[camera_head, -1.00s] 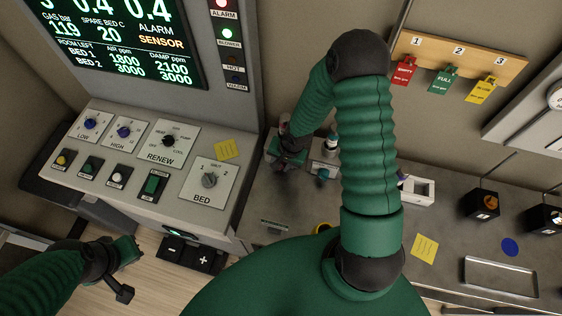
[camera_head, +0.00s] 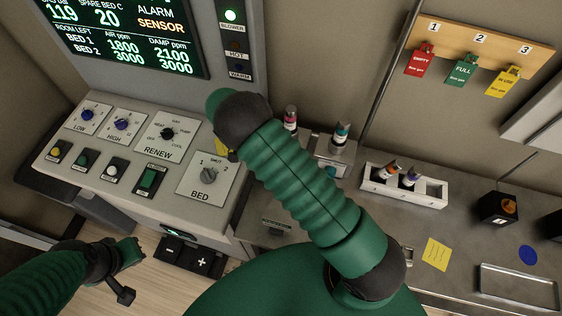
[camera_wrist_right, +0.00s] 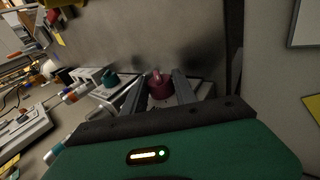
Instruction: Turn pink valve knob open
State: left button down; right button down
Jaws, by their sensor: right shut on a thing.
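The pink valve knob (camera_wrist_right: 160,87), dark pinkish red in the right wrist view, sits between the two grey fingers of my right gripper (camera_wrist_right: 160,92), which is shut on it. A small nub shows on its top; its lower part is hidden by my gripper.
A teal knob (camera_wrist_right: 110,78) on a grey block stands left of the pink one. A white rack (camera_head: 404,186) holds bottles. The control console (camera_head: 150,170) is left.

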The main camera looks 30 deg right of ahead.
jog(key=shift+w+a+f+g+h+b, duration=0.1)
jog(key=shift+w+g+h+b, duration=0.1)
jog(key=shift+g+h+b, duration=0.4)
jog(key=c, duration=1.3)
grip_release()
jog(key=o, duration=0.3)
jog(key=shift+w, duration=0.1)
